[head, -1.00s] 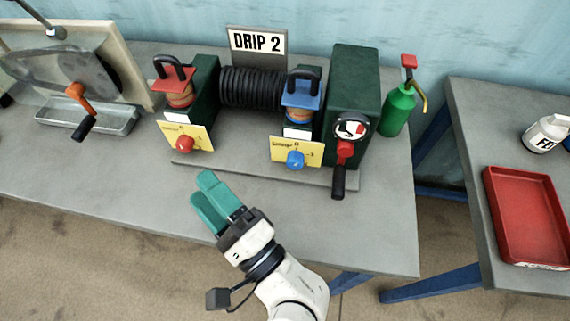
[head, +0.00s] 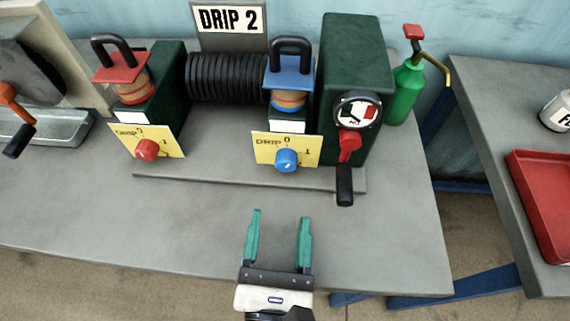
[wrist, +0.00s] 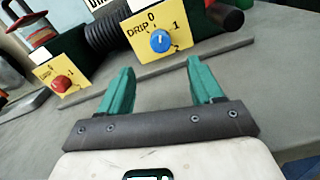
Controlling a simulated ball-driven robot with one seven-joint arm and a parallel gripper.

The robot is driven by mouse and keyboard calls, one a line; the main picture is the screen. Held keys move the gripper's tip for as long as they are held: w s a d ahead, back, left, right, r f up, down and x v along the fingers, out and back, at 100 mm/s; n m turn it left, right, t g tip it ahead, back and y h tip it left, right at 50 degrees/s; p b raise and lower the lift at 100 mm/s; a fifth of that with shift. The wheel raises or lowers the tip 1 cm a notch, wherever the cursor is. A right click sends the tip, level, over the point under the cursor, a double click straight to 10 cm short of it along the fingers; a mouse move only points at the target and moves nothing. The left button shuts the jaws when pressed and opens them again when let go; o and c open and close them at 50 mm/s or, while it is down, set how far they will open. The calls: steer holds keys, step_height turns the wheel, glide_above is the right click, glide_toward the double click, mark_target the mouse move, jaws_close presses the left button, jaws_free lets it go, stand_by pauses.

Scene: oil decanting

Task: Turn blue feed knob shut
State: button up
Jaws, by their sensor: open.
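The blue feed knob (head: 287,160) sits on a yellow dial plate (head: 268,141) marked DRIP, with 0 at the top and 1 to the right. It also shows in the wrist view (wrist: 160,41), where a 2 is visible below the 1. The knob's pale pointer mark looks roughly upward in the wrist view, but its exact setting is hard to tell. My gripper (head: 279,228) is open and empty, with two teal fingers, in front of the knob and apart from it. In the wrist view my gripper (wrist: 157,85) has the knob beyond and between its fingertips.
A red knob (head: 147,150) on another yellow plate is to the left. A black-handled crank (head: 345,185) hangs close on the right of the blue knob. A green oil can (head: 405,92) stands at the right. The bench front (head: 180,225) is clear.

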mark_target(285, 167)
steer(key=w, duration=0.5)
steer(key=w+p, duration=0.1)
steer(key=w, duration=0.4)
steer(key=shift+w+d, duration=0.2)
steer(key=shift+w, duration=0.15)
steer(key=c, duration=1.1)
steer(key=shift+o, duration=0.2)
steer(key=shift+r+n+p, duration=0.3)
steer(key=shift+n+p, duration=0.1)
steer(key=shift+p, duration=0.8)
steer(key=shift+n+p, duration=0.7)
steer(key=shift+p, duration=0.5)
steer(key=shift+n+p, duration=0.7)
steer(key=shift+p, duration=0.35)
steer(key=shift+f+n+p, duration=0.3)
steer(key=shift+n+p, duration=0.25)
steer(key=shift+n, duration=0.05)
steer(key=o, duration=1.1)
steer(key=shift+c, duration=0.2)
